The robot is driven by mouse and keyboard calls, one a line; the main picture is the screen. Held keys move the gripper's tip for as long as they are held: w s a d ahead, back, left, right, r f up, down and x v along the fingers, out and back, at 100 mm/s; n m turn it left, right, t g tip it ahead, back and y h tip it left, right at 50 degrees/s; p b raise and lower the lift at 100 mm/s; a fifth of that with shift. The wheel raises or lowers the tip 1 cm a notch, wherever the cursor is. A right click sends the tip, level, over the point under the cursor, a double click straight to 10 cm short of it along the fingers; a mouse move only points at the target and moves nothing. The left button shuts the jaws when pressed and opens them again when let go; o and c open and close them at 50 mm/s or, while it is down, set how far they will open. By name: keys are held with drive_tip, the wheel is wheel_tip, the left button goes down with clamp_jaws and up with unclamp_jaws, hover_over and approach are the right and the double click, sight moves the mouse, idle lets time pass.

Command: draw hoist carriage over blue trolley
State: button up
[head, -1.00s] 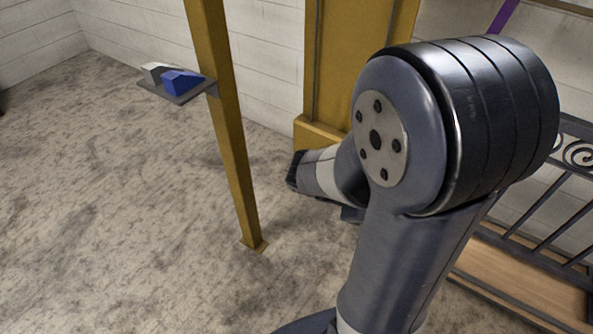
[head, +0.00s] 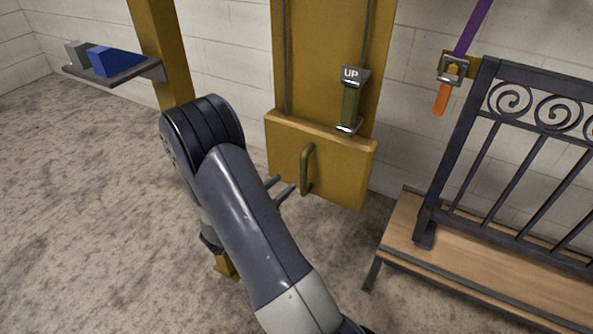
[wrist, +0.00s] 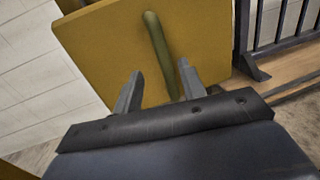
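A yellow box-like panel (head: 345,172) with an upright green handle (head: 306,170) is at the centre of the head view, below a yellow column. My gripper (head: 281,187) is open and empty, its two fingers just left of the handle in the head view. In the wrist view my gripper (wrist: 160,92) points at the panel, and the handle (wrist: 160,50) shows between and beyond the fingertips; contact cannot be told. Nothing I see is clearly a hoist carriage or a blue trolley.
A green lever marked UP (head: 350,100) stands above the panel. A blue wedge (head: 112,62) and a grey block sit on a small shelf (head: 125,73) on a yellow post. A bench (head: 470,270) with black railing stands right. A purple strap with an orange end (head: 442,98) hangs near it.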

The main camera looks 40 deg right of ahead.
sight(301, 169)
drive_tip(key=d, duration=0.3)
drive_tip(key=w+d, duration=0.1)
drive_tip(key=d, duration=0.2)
drive_tip(key=w+d+b, duration=0.1)
drive_tip(key=d, duration=0.2)
drive_tip(key=shift+d, duration=0.4)
drive_tip(key=shift+s, duration=0.1)
clamp_jaws()
